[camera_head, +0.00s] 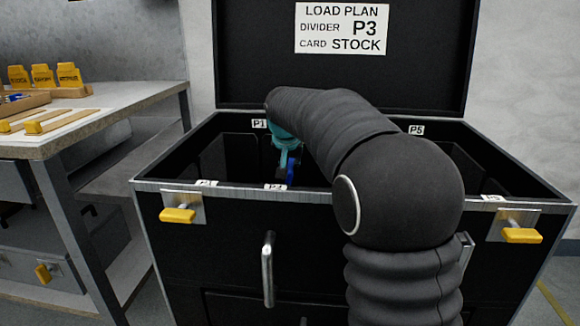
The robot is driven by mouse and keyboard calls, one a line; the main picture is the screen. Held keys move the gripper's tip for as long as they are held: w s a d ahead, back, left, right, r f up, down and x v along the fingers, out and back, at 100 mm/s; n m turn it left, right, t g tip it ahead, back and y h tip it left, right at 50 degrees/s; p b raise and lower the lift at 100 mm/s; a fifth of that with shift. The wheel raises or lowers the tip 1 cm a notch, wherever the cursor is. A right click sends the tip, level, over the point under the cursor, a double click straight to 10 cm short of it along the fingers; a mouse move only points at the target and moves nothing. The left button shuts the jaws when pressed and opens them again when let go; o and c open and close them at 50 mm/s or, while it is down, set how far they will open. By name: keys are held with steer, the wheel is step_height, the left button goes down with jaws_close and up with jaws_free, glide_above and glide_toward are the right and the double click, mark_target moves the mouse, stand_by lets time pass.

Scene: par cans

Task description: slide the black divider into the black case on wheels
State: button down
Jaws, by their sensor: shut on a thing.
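The black case (225,230) stands open in the middle, with metal edges, its lid raised behind and its inside dark. I cannot tell how the divider sits against any slot.
A load plan (342,28) on the lid reads divider P3, card STOCK. Slot tags P1 (259,124) and P5 (416,130) sit on the far rim. Yellow latches (178,215) are on the front. A grey workbench (85,125) with yellow-labelled items stands close on the left.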

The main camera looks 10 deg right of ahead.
steer(key=c, duration=1)
jaws_free()
steer(key=shift+r, duration=0.1)
steer(key=v, duration=1.2)
